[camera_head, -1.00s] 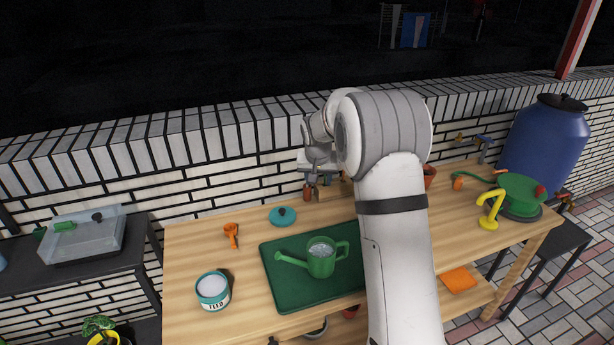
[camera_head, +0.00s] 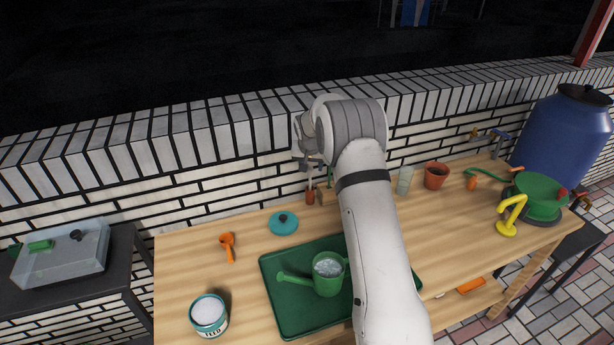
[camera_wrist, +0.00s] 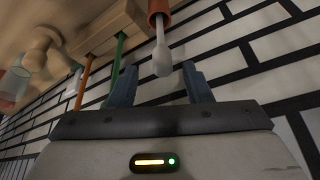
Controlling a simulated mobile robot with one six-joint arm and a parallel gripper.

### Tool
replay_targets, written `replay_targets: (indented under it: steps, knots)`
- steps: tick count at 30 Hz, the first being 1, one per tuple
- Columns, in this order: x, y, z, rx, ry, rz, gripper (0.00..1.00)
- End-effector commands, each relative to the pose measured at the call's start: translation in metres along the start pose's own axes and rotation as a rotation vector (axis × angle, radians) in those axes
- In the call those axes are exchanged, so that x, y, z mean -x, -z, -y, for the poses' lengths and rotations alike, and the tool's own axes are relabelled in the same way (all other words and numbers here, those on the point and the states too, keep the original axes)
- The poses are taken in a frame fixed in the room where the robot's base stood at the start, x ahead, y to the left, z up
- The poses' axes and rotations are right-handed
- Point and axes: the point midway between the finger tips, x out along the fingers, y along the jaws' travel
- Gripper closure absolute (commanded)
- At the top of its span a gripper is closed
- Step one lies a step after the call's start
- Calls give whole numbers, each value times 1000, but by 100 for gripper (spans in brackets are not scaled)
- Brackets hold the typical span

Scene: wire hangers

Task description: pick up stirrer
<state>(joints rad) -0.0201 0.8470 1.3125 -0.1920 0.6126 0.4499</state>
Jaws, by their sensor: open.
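The stirrer seems to be the pale grey rod with a rounded, spoon-like end (camera_wrist: 162,58) in the wrist view. A red-brown cylinder (camera_wrist: 158,10) is at its base; I cannot tell whether this is its handle or a holder. In the head view the red-brown part (camera_head: 310,197) stands upright at the back of the table, below my gripper. My gripper (camera_wrist: 159,70) is open, with its two dark fingers on either side of the rod's rounded end in the picture. I see no contact. In the head view my gripper is partly hidden by my wrist.
Beside the stirrer, a wooden block (camera_wrist: 108,28) holds an orange rod (camera_wrist: 82,88) and a green rod (camera_wrist: 115,65). A glass (camera_head: 405,180) and terracotta pot (camera_head: 436,175) stand right of my arm. A teal lid (camera_head: 283,223) lies left. The brick wall is close behind.

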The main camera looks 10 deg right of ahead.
Motion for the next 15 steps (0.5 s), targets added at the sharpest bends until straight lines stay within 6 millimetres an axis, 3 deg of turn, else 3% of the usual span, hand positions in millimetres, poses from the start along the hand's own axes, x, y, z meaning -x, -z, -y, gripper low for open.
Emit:
replay_targets:
  steps: [15]
  knots:
    - [-56,-10,7,11,4,1,55]
